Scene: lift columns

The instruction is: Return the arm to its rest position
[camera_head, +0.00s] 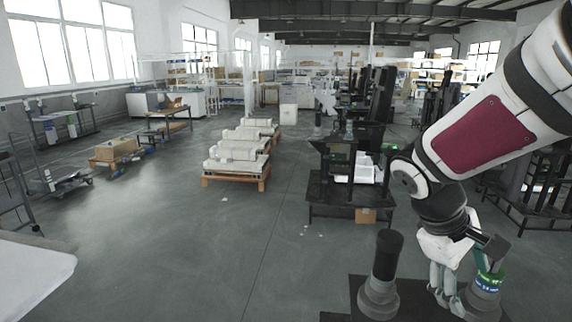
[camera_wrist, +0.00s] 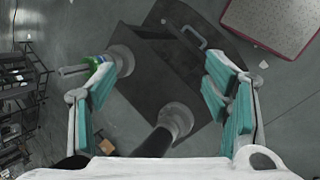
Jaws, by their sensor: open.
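My arm reaches in from the right of the head view, bent, with my gripper (camera_head: 446,293) hanging downward at the lower right. In the wrist view its teal-padded fingers (camera_wrist: 166,68) are spread wide with nothing held between them. Below lies a dark plate (camera_wrist: 150,75). A black column on a grey round base (camera_head: 380,275) stands left of my gripper and shows in the wrist view (camera_wrist: 170,125). A second grey base with a green-banded part (camera_head: 487,284) is close to the gripper's right side; it also shows in the wrist view (camera_wrist: 103,62).
A curved handle (camera_wrist: 188,38) and a red-edged speckled panel (camera_wrist: 272,20) lie beyond the fingers. A black workbench (camera_head: 345,195) stands ahead, with a cardboard box (camera_head: 366,215) at its foot. White parts lie on a pallet (camera_head: 236,180). The floor left of centre is open.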

